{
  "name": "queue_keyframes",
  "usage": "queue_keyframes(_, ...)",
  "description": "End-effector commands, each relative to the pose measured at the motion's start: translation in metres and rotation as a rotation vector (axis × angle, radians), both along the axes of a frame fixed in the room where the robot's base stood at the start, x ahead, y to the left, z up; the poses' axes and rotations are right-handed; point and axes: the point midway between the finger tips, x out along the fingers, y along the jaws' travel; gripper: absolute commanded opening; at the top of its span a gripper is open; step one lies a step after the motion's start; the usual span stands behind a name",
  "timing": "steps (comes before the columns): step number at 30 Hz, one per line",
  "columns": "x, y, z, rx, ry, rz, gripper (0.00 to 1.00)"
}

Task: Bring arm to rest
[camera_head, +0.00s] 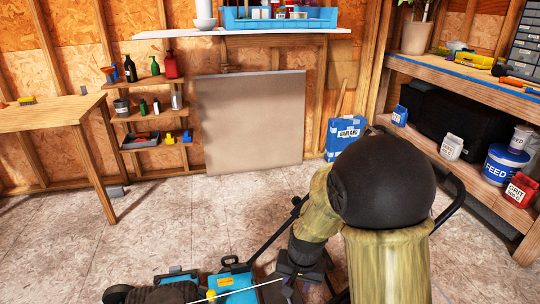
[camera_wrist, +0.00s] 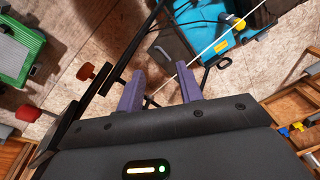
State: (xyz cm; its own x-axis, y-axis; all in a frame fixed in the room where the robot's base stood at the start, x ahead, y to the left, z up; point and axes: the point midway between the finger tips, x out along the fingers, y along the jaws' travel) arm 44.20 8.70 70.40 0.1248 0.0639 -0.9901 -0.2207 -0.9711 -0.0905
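My arm reaches down at the lower right of the head view, its dark end low beside a blue mower (camera_head: 232,284). In the wrist view, my gripper (camera_wrist: 160,70) has its two purple-grey fingers apart, with floor showing between them. I see nothing clasped there. The blue mower (camera_wrist: 200,28) lies beyond the fingertips in that view. A thin pale rod (camera_wrist: 209,47) runs diagonally past the fingers, and a yellow knob (camera_wrist: 237,23) shows along it. I cannot tell whether the rod touches the gripper. My arm hides part of the floor and the mower's surroundings.
A wooden table (camera_head: 45,115) stands at left. Small shelves (camera_head: 150,115) and a leaning grey-brown board (camera_head: 250,125) are at the back. A workbench (camera_head: 460,80) with a lower shelf is at right. A blue box (camera_head: 344,140) stands by the wall.

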Motion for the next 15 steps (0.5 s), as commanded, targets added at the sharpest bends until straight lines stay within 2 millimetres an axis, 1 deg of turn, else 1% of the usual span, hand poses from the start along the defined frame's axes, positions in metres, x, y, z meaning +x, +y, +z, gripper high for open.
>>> queue_keyframes(1,-0.01,-0.014,0.013,-0.004,-0.018,0.018,0.36)
queue_keyframes(3,-0.024,-0.03,0.025,-0.016,-0.037,0.054,0.36)
queue_keyframes(6,-0.042,-0.048,0.039,-0.036,-0.06,0.1,0.36)
queue_keyframes(15,-0.087,-0.083,0.061,-0.092,-0.108,0.198,0.36)
